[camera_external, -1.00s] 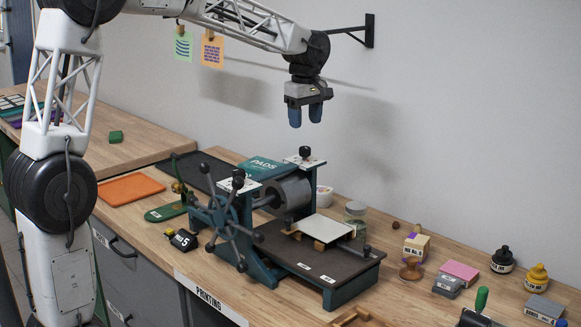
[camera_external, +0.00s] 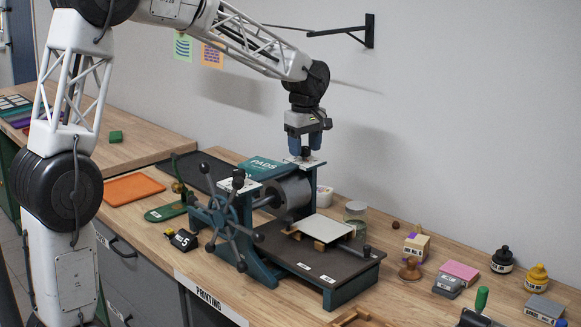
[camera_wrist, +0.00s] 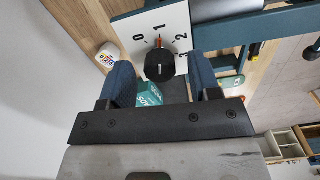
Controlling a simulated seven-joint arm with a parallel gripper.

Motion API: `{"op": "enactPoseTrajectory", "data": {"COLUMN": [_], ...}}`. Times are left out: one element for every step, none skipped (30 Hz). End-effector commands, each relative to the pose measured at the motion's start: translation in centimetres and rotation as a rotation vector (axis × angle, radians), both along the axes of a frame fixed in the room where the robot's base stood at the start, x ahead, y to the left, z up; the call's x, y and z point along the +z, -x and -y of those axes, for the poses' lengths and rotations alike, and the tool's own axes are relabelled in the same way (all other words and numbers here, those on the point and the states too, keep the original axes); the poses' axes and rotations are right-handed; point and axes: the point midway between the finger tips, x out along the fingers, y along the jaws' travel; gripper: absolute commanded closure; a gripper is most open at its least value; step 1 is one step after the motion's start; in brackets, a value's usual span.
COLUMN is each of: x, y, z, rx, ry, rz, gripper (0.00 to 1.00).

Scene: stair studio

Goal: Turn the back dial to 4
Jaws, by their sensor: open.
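The back dial is a black knob (camera_external: 305,153) on a white plate (camera_external: 313,164) atop the rear post of the printing press (camera_external: 287,192). In the wrist view, the black knob (camera_wrist: 160,66) sits on its white plate (camera_wrist: 136,36), with numbers 0, 1, 2 and 3 visible. An orange pointer (camera_wrist: 160,41) lies close to the 1. A 4 cannot be seen. My gripper (camera_external: 306,145) is open just above the back dial. In the wrist view its blue fingers stand on either side of the knob, with gaps. The front dial (camera_external: 238,177) stands on the nearer post.
The press has a spoked handwheel (camera_external: 229,226) at front left and a bed holding a white plate (camera_external: 321,229). A glass jar (camera_external: 355,215) and stamps stand to the right. The wall is behind.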

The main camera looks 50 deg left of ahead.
Motion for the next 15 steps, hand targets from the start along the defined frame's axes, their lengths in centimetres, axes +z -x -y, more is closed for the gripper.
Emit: {"op": "enactPoseTrajectory", "data": {"x": [-0.21,-0.3,-0.38,-0.43,-0.45,-0.46,-0.46,-0.46,-0.46,-0.46,-0.45,-0.45,-0.45,-0.45,-0.45], "y": [0.01,0.01,0.01,0.01,0.01,0.01,0.0,0.01,0.01,0.01,0.0,0.01,0.01,0.0,0.01], "z": [0.0,0.0,0.0,0.01,0.0,0.0,0.0,0.0,0.0,0.0,0.0,0.0,0.0,0.0,0.0], "rx": [0.0,0.0,0.0,0.0,0.0,0.0,0.0,0.0,0.0,0.0,0.0,0.0,0.0,0.0,0.0], "ry": [0.0,0.0,0.0,0.0,0.0,0.0,0.0,0.0,0.0,0.0,0.0,0.0,0.0,0.0,0.0], "rz": [0.0,0.0,0.0,0.0,0.0,0.0,0.0,0.0,0.0,0.0,0.0,0.0,0.0,0.0,0.0], "gripper": [0.43,0.43,0.43,0.43,0.43,0.43,0.43,0.43,0.43,0.43,0.43,0.45,0.49,0.54,0.6]}}
